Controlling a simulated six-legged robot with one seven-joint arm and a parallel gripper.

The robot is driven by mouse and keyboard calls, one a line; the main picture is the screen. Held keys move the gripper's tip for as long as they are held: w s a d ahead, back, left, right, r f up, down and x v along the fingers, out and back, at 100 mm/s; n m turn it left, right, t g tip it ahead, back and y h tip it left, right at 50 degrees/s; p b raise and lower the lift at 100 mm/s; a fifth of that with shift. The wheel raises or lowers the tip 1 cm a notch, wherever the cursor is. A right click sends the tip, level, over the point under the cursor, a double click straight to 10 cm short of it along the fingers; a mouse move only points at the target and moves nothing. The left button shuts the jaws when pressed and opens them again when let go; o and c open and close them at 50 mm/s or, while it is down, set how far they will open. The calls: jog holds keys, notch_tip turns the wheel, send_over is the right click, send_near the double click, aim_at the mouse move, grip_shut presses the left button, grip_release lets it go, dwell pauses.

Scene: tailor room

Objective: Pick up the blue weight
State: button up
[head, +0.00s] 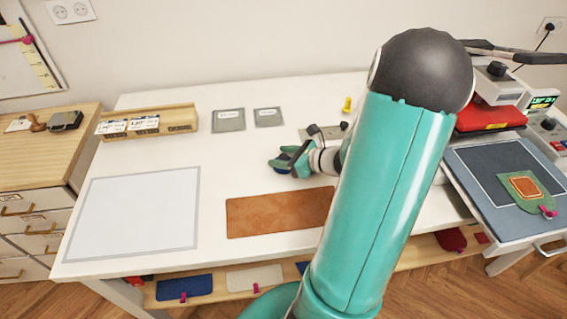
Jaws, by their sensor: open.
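My gripper (284,163) is open, low over the middle of the white table, with its fingers pointing left. A small dark blue thing (280,170), which looks like the blue weight, shows at the fingertips and is mostly covered by them. I cannot tell whether the fingers touch it. My teal arm crosses the right half of the view and hides part of the table.
A brown leather piece (270,213) lies in front of the gripper. A pale framed sheet (134,214) lies at left. A wooden holder (150,122) with cards and two grey cards (229,120) stand behind. A yellow pin (347,104) is farther back. A red device (490,118) is at right.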

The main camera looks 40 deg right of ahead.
jog(key=shift+x, duration=0.9)
grip_shut()
jog(key=shift+r, duration=0.1)
